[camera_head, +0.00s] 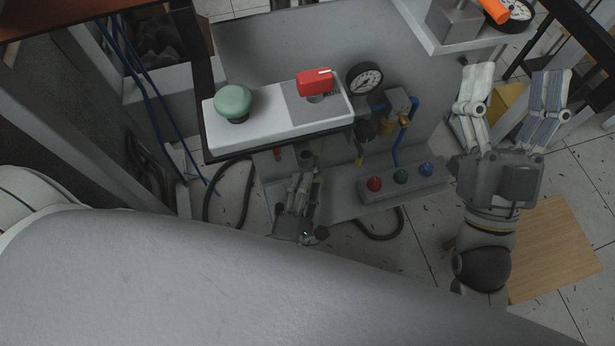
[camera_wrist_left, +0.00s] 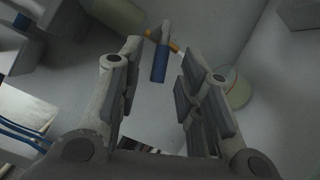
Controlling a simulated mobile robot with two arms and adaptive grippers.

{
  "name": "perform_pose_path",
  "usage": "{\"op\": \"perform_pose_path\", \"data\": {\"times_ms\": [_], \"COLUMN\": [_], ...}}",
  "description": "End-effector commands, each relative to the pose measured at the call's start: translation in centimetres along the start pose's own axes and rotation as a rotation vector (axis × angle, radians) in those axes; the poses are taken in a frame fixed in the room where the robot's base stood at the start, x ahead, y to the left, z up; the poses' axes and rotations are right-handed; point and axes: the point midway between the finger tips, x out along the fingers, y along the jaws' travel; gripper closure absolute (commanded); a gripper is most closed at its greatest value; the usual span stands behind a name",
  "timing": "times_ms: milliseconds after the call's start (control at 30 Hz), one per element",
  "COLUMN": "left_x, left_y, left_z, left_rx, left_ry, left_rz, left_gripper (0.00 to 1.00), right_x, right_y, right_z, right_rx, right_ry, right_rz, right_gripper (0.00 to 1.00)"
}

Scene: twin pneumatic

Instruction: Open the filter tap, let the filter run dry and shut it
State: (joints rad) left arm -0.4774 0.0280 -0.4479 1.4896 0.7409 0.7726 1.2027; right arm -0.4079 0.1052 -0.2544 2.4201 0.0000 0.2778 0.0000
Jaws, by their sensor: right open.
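The filter looks to be the dark bowl (camera_head: 365,131) below the round gauge (camera_head: 365,78), under the right end of the white control box. A small yellow piece (camera_head: 359,160) at its lower end may be its tap; its setting is too small to tell. My left gripper (camera_head: 307,163) is below the box, left of the filter and apart from it. In the left wrist view its fingers (camera_wrist_left: 155,95) are spread with nothing between them; a blue piece (camera_wrist_left: 159,65) with orange fittings lies beyond. My right gripper (camera_head: 513,82) is open and empty at the right.
The white box (camera_head: 260,131) carries a green mushroom button (camera_head: 233,102) and a red knob (camera_head: 314,83). A blue tube (camera_head: 396,148) runs beside the filter. Black hoses lie low near the ledge.

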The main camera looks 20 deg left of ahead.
Motion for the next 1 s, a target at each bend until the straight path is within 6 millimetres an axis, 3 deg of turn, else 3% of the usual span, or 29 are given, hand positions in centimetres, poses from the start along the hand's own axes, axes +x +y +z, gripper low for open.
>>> {"op": "perform_pose_path", "data": {"times_ms": [200, 533, 800, 1000], "left_x": [2.2, 2.5, 2.5, 2.5], "left_y": [0.0, 0.0, 0.0, -0.1], "left_z": [0.0, 0.0, 0.0, 0.0], "left_rx": [0.001, 0.001, 0.001, 0.001], "left_ry": [0.000, 0.000, 0.000, 0.000], "left_rz": [0.001, -0.001, -0.001, -0.002], "left_gripper": [0.66, 0.66, 1.00, 1.00], "right_x": [-0.1, -0.1, -0.1, -0.1], "right_y": [-0.2, -0.2, -0.2, -0.2], "right_z": [-1.5, -1.8, -1.7, -1.7], "right_rx": [0.004, 0.005, 0.005, 0.004], "right_ry": [0.083, 0.097, 0.096, 0.095], "right_rz": [-0.003, -0.004, -0.003, -0.003], "right_gripper": [0.31, 0.31, 0.31, 0.31]}}
